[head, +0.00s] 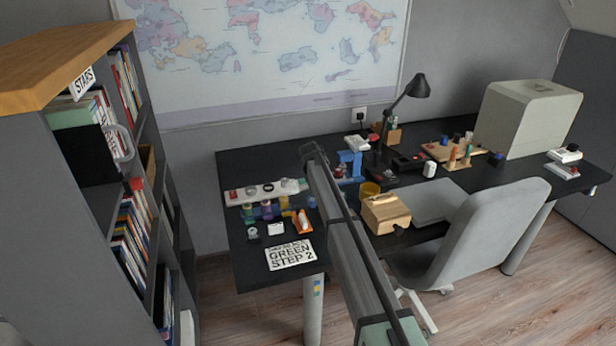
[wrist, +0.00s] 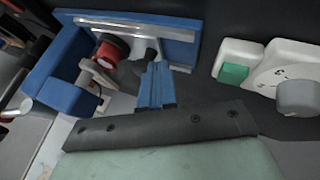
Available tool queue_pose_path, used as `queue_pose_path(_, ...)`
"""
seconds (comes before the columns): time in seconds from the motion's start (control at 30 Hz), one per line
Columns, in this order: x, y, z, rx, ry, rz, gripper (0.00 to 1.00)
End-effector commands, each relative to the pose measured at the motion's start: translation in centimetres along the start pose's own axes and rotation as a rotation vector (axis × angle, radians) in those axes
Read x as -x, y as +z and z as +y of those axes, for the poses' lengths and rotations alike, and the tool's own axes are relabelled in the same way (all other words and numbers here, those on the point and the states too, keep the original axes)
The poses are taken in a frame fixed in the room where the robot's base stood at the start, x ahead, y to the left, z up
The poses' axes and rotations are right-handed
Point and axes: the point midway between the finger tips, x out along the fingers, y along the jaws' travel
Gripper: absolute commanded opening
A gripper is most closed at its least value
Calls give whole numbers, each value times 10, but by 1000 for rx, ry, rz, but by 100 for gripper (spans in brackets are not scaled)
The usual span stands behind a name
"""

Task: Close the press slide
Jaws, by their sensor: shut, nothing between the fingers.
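The blue press (head: 350,160) stands on the dark desk just right of the end of my arm in the head view. In the wrist view its blue frame (wrist: 62,62) fills the upper left, with a pale metal rail (wrist: 130,27) along the back plate. A red round part (wrist: 112,48) and a grey disc sit inside the frame. My gripper (wrist: 152,62) is shut and empty, its fingers in front of the back plate, right of the red part. I cannot tell whether they touch the press. My arm hides the gripper in the head view.
A white box with a green button (wrist: 233,72) and a white unit with a grey knob (wrist: 298,97) stand right of my fingers.

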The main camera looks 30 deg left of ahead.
Motion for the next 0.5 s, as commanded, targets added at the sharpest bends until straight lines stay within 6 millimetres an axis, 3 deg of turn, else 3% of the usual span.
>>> queue_pose_path(0.13,-9,4,21,-1,0,1,0)
queue_pose_path(0.5,-10,6,24,1,5,-1,0)
